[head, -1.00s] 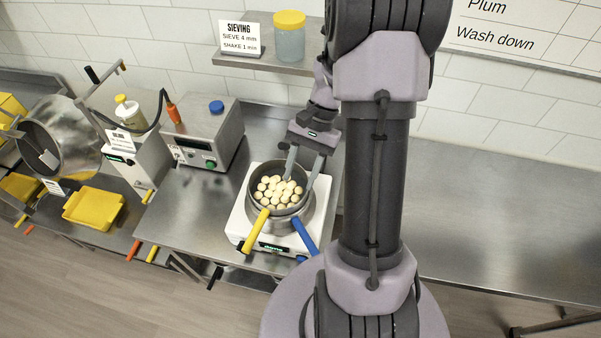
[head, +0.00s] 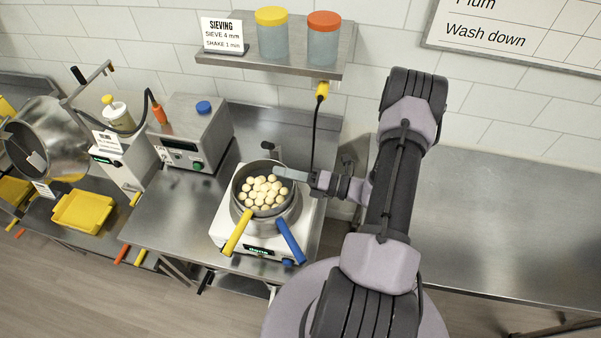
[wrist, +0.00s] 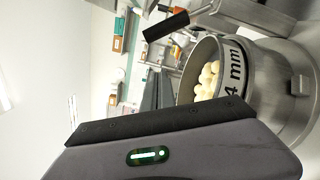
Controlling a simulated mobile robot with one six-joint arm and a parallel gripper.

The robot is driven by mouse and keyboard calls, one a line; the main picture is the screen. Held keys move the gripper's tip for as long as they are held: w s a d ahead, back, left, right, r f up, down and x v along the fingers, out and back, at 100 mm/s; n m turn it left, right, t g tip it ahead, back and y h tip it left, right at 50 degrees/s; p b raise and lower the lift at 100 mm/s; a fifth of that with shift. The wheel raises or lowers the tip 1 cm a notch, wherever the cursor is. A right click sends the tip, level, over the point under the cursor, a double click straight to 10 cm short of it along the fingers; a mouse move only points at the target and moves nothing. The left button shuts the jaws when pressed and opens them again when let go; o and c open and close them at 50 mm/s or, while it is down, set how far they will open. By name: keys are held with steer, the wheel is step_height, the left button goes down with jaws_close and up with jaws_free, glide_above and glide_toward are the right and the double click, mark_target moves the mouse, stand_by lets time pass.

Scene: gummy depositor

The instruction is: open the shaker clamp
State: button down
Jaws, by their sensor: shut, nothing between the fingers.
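The shaker (head: 226,222) is a white unit with a small display on its front. On it stands a round metal sieve (head: 237,195) holding several pale balls, with a yellow handle (head: 238,232) and a blue handle (head: 291,241) toward the front. The sieve's band reads "4 mm" in the wrist view (wrist: 235,70). A black lever grip (head: 267,146), which looks like the clamp's, stands upright behind the sieve; it also shows in the wrist view (wrist: 166,26). My gripper (head: 281,172) is shut and empty, beside the sieve's right back rim. Whether it touches the rim is unclear.
A grey box with a blue knob (head: 190,135) stands left of the shaker. Above is a shelf (head: 290,62) with two lidded jars and a sieving sign. A cable with a yellow end (head: 321,90) hangs behind my gripper. The right counter (head: 490,200) is clear.

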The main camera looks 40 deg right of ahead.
mark_target(265, 147)
steer(key=w, duration=0.1)
steer(key=w+r, duration=0.1)
steer(key=w, duration=0.1)
steer(key=w+r+p, duration=0.1)
steer(key=shift+w+d, duration=0.3)
steer(key=shift+w, duration=0.05)
steer(key=shift+d, duration=0.1)
steer(key=shift+w+d+r+m+p, duration=0.15)
steer(key=shift+w+d+r+m, duration=0.05)
steer(key=shift+r+m, duration=0.2)
steer(key=shift+w+d+r+m+p, duration=0.15)
steer(key=shift+d+r+m, duration=0.1)
steer(key=shift+m, duration=0.15)
steer(key=shift+w+d+r+m, duration=1.1)
steer(key=shift+d+m, duration=0.2)
steer(key=shift+m, duration=0.1)
